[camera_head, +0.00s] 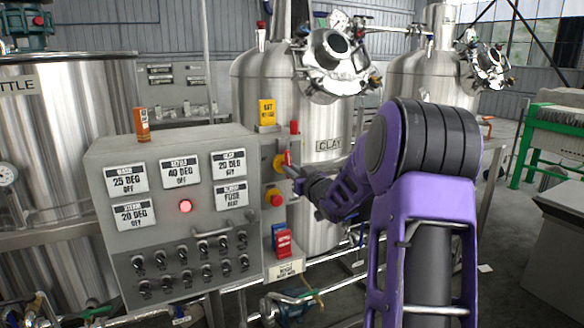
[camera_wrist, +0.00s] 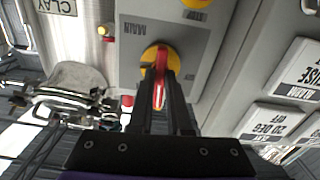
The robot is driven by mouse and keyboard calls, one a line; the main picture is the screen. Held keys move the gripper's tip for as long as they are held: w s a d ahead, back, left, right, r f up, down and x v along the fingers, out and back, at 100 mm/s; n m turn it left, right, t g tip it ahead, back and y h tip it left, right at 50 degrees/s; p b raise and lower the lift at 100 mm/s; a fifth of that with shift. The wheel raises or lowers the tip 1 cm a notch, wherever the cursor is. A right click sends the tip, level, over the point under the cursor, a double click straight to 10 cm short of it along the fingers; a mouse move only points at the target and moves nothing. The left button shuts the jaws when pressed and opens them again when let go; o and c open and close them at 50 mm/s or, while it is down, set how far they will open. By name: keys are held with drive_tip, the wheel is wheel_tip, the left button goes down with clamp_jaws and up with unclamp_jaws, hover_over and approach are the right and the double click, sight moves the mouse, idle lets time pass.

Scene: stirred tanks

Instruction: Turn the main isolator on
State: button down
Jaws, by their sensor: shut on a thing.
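The main isolator is a red handle on a yellow round plate (camera_head: 279,163), on the side face of the grey control cabinet (camera_head: 110,170). In the wrist view the red handle (camera_wrist: 161,62) stands out from the yellow plate (camera_wrist: 149,54), beside a label reading MAIN upside down. My gripper (camera_head: 291,170) is at the handle. In the wrist view my gripper's fingers (camera_wrist: 162,100) are closed around the handle's outer part, with red showing between them. The handle lies roughly along the fingers there. The fingers hide part of the handle, and no on or off mark is readable.
A red button on yellow (camera_head: 275,199) sits just below the isolator. A red lamp (camera_head: 185,206), labels and several black switches cover the cabinet front. The steel CLAY tank (camera_head: 265,85) stands close behind. Pipes and a pump (camera_head: 290,305) lie low beside the cabinet.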

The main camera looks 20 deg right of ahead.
drive_tip(key=shift+f+m, duration=0.1)
drive_tip(key=shift+m, duration=0.4)
drive_tip(key=c, duration=0.9)
unclamp_jaws()
drive_tip(key=shift+o, duration=0.2)
drive_tip(key=shift+s, duration=0.15)
drive_tip(key=s, duration=1.7)
drive_tip(key=shift+d, duration=0.3)
